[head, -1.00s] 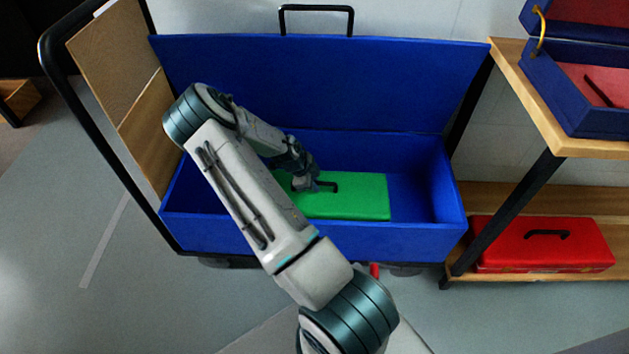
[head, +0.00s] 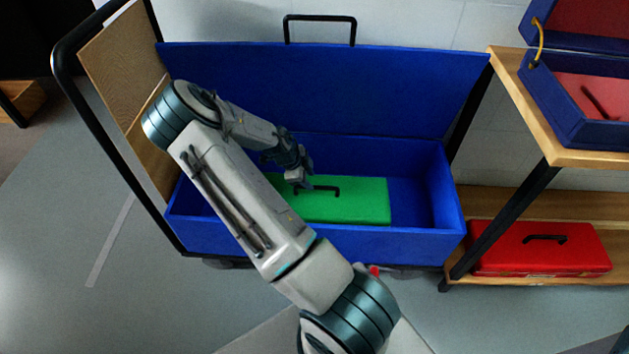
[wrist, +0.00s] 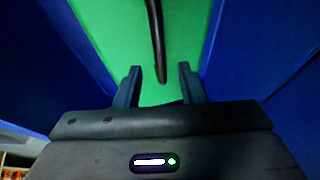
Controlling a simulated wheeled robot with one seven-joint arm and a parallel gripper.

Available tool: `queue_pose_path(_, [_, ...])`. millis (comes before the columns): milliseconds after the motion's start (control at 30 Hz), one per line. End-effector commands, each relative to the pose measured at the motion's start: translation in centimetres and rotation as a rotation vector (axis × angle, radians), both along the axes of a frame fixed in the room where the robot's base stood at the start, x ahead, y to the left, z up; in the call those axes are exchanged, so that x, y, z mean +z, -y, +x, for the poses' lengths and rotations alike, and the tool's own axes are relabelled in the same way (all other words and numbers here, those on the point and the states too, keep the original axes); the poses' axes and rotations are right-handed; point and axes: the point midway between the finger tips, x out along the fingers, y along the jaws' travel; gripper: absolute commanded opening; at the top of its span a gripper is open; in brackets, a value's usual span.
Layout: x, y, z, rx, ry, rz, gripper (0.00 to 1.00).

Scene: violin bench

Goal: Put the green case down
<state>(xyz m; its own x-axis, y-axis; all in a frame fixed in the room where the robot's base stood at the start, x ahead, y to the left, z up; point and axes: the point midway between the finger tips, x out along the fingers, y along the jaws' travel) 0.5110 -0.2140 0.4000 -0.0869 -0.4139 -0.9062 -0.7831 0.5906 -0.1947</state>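The green case (head: 345,207) lies flat inside the open blue box (head: 430,243), on its floor, with its black handle (head: 318,189) on top. My gripper (head: 298,182) is just above and beside the left end of the handle. In the wrist view, the fingers (wrist: 161,86) are spread apart, and the handle (wrist: 157,40) runs ahead of them over the green case (wrist: 115,25). Nothing is clamped between the fingers. My arm hides the left part of the case and some of the box's front wall.
The box's blue lid (head: 320,90) stands raised at the back. On the right, a wooden shelf unit (head: 560,158) holds an open dark blue case (head: 570,105) above and a red case (head: 540,250) below. Bare box floor shows to the right of the green case.

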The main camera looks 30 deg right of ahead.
Motion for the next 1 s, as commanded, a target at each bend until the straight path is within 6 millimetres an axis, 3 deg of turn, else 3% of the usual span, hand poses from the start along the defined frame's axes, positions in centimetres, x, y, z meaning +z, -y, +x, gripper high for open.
queue_pose_path(33, [1.4,-0.5,0.1,0.001,0.001,0.000,0.36])
queue_pose_path(200, [3.7,-1.6,0.3,0.000,0.001,-0.001,0.36])
queue_pose_path(433, [5.2,-2.6,0.2,0.019,-0.009,0.025,0.36])
queue_pose_path(533, [6.2,-4.0,-0.3,0.082,-0.034,0.085,0.36])
queue_pose_path(767, [10.8,-9.2,-2.4,0.386,-0.101,0.296,0.36])
queue_pose_path(1000, [16.8,-14.3,-5.3,0.795,-0.131,0.451,0.36])
